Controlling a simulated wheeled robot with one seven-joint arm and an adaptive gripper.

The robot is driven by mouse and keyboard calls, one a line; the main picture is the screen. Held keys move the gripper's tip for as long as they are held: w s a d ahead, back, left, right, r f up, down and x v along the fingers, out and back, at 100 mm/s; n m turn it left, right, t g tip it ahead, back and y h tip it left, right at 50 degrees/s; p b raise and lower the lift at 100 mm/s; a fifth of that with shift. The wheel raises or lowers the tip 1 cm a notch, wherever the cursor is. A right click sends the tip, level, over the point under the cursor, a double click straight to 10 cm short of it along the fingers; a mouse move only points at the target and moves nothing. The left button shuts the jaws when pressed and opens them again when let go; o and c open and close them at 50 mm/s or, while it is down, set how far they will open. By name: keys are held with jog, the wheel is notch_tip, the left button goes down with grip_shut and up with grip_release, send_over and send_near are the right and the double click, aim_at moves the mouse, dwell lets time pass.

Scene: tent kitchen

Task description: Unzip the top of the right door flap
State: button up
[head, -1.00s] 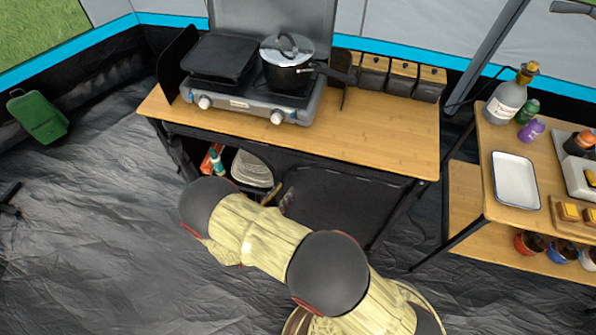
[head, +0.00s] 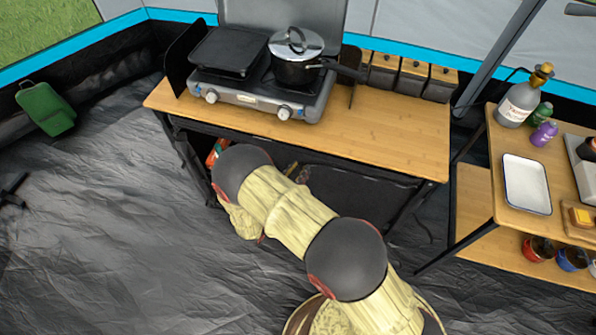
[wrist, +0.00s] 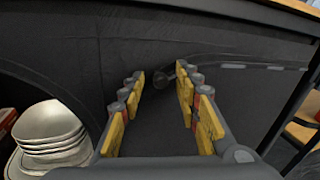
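The right door flap (head: 345,190) is a dark fabric panel under the bamboo counter in the head view. In the wrist view, the flap (wrist: 240,95) fills the middle and right, with a curved seam and a row of pale dashes along its top. A small roundish grey piece (wrist: 163,79), perhaps the zipper pull, shows between my fingertips; I cannot tell whether they touch it. My gripper (wrist: 160,75) is open, its yellow-padded fingers apart around that piece. In the head view my gripper (head: 297,172) is mostly hidden behind my arm.
A stack of pale bowls (wrist: 50,130) sits in the open left compartment. The bamboo counter (head: 390,145) overhangs the flap and carries a stove (head: 255,97) with a pot (head: 297,65). A side table (head: 475,205) stands right.

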jog(key=shift+c, duration=0.8)
grip_shut()
